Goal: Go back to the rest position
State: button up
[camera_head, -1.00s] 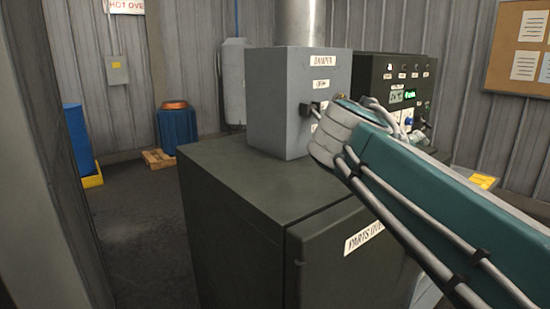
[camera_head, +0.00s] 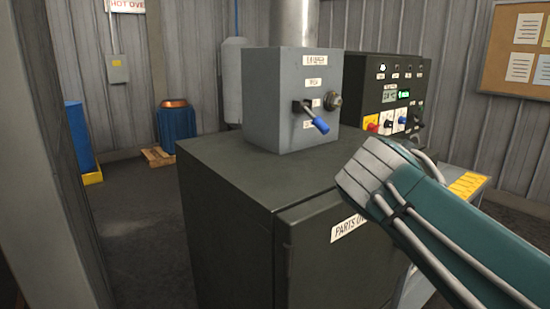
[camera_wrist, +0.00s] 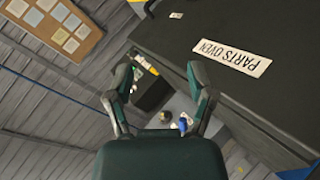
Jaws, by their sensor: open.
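My gripper (camera_wrist: 157,102) shows in the wrist view with its two fingers spread apart and nothing between them. In the head view my arm reaches in from the lower right, and the gripper itself is not visible there. The grey damper box (camera_head: 290,100) stands on the dark parts oven (camera_head: 245,180). Its lever with a blue grip (camera_head: 318,124) points down and to the right. In the wrist view the parts oven (camera_wrist: 190,35) appears tilted, and the blue grip (camera_wrist: 184,124) shows small beyond the fingers. My gripper is apart from the lever.
A control panel (camera_head: 393,95) with a green display and coloured switches stands behind the damper box. A blue drum (camera_head: 177,125) on a pallet (camera_head: 158,157) is at the back left. A post (camera_head: 50,150) stands at the left. Floor is clear between the post and the oven.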

jog(key=s+a+f+m+g+y, duration=0.1)
jog(key=s+a+f+y, duration=0.1)
jog(key=s+f+y, duration=0.2)
jog(key=s+a+f+m+g+y, duration=0.1)
jog(key=s+a+f+y, duration=0.2)
jog(key=s+f, duration=0.7)
notch_tip(320, 180, down, 6)
jog(key=shift+a+r+g+y, duration=0.1)
jog(key=shift+a+g+y, duration=0.15)
jog(key=shift+y, duration=0.25)
jog(key=shift+d, duration=0.2)
jog(key=shift+a, duration=0.15)
